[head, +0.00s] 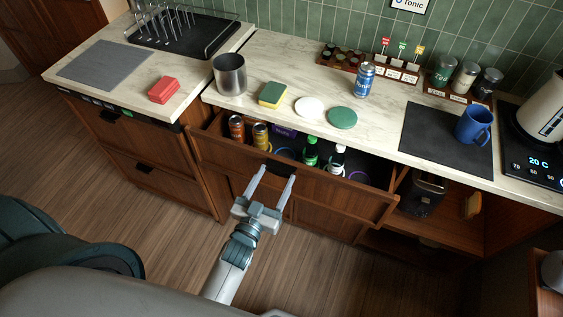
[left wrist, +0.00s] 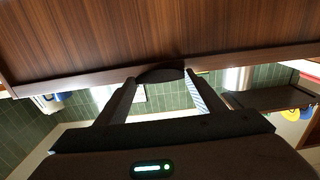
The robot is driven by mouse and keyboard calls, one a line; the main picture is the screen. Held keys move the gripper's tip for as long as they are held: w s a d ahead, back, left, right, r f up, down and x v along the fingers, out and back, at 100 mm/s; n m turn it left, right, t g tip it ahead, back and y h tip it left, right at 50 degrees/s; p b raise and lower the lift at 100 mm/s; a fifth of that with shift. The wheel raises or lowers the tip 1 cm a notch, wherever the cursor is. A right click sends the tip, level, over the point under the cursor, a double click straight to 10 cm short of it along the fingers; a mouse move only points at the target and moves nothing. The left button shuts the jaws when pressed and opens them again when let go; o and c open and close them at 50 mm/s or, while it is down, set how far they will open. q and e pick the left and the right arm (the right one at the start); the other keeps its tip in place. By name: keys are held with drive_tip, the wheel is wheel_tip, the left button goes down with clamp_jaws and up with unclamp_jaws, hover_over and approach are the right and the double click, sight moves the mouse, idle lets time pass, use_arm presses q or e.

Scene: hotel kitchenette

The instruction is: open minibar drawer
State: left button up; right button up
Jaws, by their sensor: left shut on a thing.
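The minibar drawer (head: 310,181) stands pulled out below the counter in the head view, its inside showing. It holds orange and gold cans (head: 237,127) at the left, and bottles with green (head: 310,152) and white (head: 337,160) labels or caps near the middle. My left gripper (head: 275,172) is at the drawer's front, its fingers reaching the top edge. In the left wrist view the fingers (left wrist: 160,82) are on either side of the dark, rounded drawer handle (left wrist: 161,73), shut on it. In the head view the fingers largely hide the handle. My right gripper does not show.
The counter (head: 285,60) above holds a metal pot (head: 230,74), a sponge (head: 272,94), two discs, a blue can (head: 364,79) and a blue mug (head: 474,125). An open shelf with a dark appliance (head: 423,193) is right of the drawer. The floor in front is clear.

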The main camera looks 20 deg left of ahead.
use_arm(q)
drive_tip(key=s+p, duration=0.2)
drive_tip(key=s, duration=1.5)
drive_tip(key=shift+a, duration=0.3)
drive_tip(key=o, duration=1.3)
drive_tip(key=shift+s, duration=0.15)
drive_tip(key=shift+s+a+b, duration=0.15)
drive_tip(key=shift+s+b, duration=1.4)
drive_tip(key=shift+s, duration=2.75)
drive_tip(key=shift+s+a+b, duration=0.15)
drive_tip(key=shift+s+b, duration=1.35)
drive_tip(key=shift+s, duration=2.75)
drive_tip(key=shift+f, duration=0.15)
